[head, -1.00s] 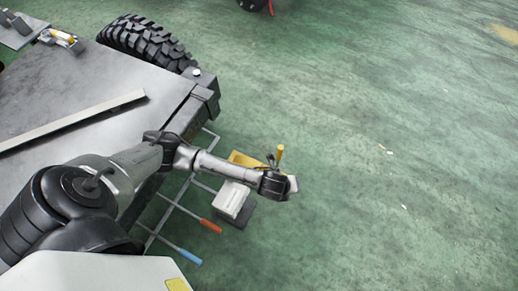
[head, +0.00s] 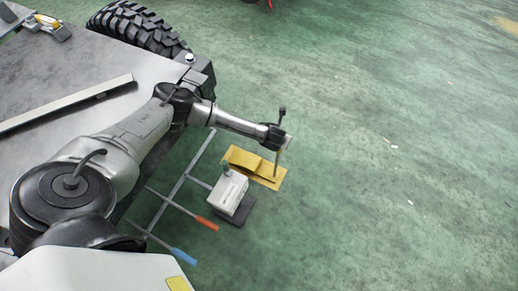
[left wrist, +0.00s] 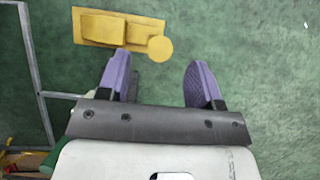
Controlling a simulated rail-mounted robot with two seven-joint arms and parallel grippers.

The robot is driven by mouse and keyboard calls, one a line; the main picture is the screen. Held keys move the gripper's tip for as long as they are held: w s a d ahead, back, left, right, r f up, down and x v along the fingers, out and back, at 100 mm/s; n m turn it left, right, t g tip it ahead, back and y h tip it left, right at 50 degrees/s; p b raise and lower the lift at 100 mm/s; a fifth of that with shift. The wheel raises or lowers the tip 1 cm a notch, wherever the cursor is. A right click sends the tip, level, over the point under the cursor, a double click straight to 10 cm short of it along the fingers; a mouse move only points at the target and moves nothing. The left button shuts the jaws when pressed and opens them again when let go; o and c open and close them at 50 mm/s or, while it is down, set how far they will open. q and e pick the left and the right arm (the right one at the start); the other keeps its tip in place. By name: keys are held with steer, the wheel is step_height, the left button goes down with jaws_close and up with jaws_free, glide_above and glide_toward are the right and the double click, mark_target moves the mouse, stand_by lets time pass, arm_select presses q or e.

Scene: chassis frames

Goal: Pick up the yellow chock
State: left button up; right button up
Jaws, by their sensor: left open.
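In the head view my left wrist is over the chock's right end; the fingers are mostly hidden there.
A white box (head: 227,190) on a dark base stands close to the chock, on its near side. A metal frame with red (head: 207,223) and blue (head: 183,256) handles lies left of it. The grey vehicle deck (head: 55,75) and a tyre (head: 135,30) are left. Floor on the right is clear.

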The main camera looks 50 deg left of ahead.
arm_select(q)
steer(key=b+x, duration=0.4)
steer(key=x, duration=0.1)
steer(key=shift+s, duration=0.1)
steer(key=shift+w+a+f+b, duration=0.2)
steer(key=shift+w+f+b, duration=0.2)
steer(key=shift+f, duration=0.15)
steer(key=c, duration=1)
jaws_close()
